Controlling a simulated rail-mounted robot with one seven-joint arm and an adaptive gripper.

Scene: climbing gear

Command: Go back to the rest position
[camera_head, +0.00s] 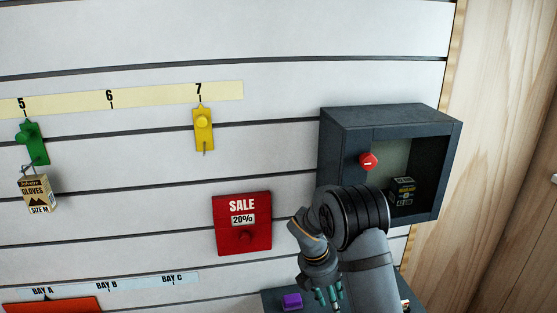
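My arm rises from the bottom right, bends in front of the dark cabinet's lower left and points down. My gripper (327,294) is at its lower end, near the bottom edge of the picture and above a dark surface. Narrow teal parts show at its tip, and I cannot tell whether it is open or shut. I see nothing clearly held in it.
A dark cabinet (336,150) with a red knob (368,161) holds a small box (402,191). A red SALE sign (242,225), yellow hook (203,128), green hook (30,143) and gloves box (39,193) are on the slatted wall. A purple block (292,301) is below.

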